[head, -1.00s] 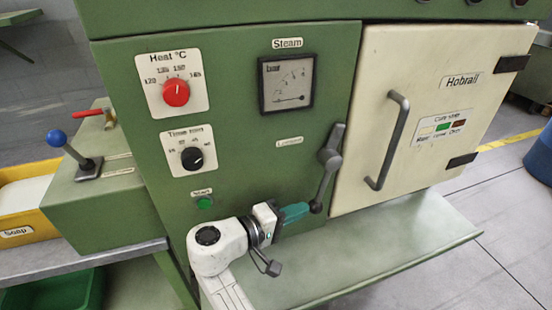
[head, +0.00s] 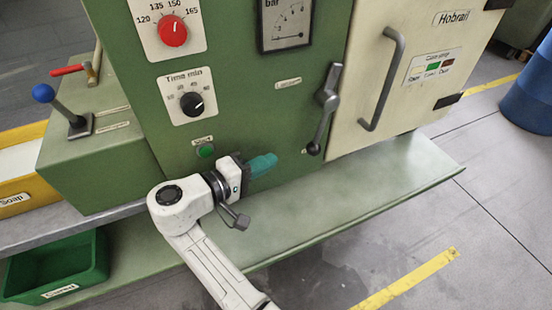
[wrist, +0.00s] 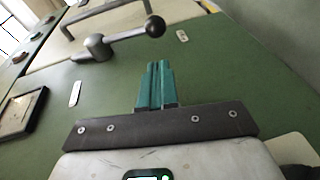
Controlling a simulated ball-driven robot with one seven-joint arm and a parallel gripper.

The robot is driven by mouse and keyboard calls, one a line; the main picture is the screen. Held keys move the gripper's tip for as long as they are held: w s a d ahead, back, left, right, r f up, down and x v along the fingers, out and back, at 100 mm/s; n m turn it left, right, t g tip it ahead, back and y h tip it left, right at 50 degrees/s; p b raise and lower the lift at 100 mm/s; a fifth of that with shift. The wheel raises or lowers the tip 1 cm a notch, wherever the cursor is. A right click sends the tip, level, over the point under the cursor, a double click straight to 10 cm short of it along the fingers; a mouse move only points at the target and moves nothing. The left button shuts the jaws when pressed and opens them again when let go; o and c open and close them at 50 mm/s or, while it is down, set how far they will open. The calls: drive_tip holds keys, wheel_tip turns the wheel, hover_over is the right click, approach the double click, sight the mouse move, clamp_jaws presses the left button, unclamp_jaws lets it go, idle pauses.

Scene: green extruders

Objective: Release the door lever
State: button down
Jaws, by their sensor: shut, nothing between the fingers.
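The door lever (head: 325,105) is a dark grey handle with a round hub and a ball knob at its lower end. It is on the green panel, left of the cream door (head: 405,80), and slants down and slightly left. In the wrist view the lever (wrist: 125,36) lies ahead of the fingers, with its knob just beyond the tips. My gripper (head: 275,160) is left of the knob and slightly lower, with a clear gap between them. Its teal fingers (wrist: 157,66) are together and hold nothing. The door looks closed.
The door has a grey bar handle (head: 384,80). A green ledge (head: 350,195) runs below the panel and door. A green start button (head: 205,151) sits close above my wrist. A blue-knobbed lever (head: 62,110) and a green bin (head: 60,265) are at left. A blue barrel (head: 530,90) stands at right.

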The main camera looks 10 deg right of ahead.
drive_tip(key=v, duration=0.5)
drive_tip(key=shift+s+a+r+b, duration=0.2)
drive_tip(key=shift+a+b, duration=0.1)
drive_tip(key=s+d+f+m+g+y+p, duration=0.1)
drive_tip(key=s+d+f+g+y, duration=0.3)
drive_tip(key=d+f, duration=0.55)
drive_tip(key=s+d+f+m+g+y+p, duration=0.15)
drive_tip(key=s+d+f, duration=0.4)
drive_tip(key=d, duration=0.75)
drive_tip(key=s+d+f+m+g+y, duration=0.1)
drive_tip(key=s+d+f+y, duration=0.15)
drive_tip(key=s, duration=0.35)
drive_tip(key=s+d+f+m+g+y, duration=0.1)
drive_tip(key=s+d+f, duration=0.1)
drive_tip(key=s+d, duration=0.25)
drive_tip(key=s+a+r+m+y+p, duration=0.1)
drive_tip(key=s+y, duration=0.4)
drive_tip(key=s, duration=0.6)
drive_tip(key=shift+s+a+r, duration=0.2)
drive_tip(key=shift+s+r, duration=0.15)
drive_tip(key=shift+s, duration=0.05)
drive_tip(key=c, duration=1.8)
unclamp_jaws()
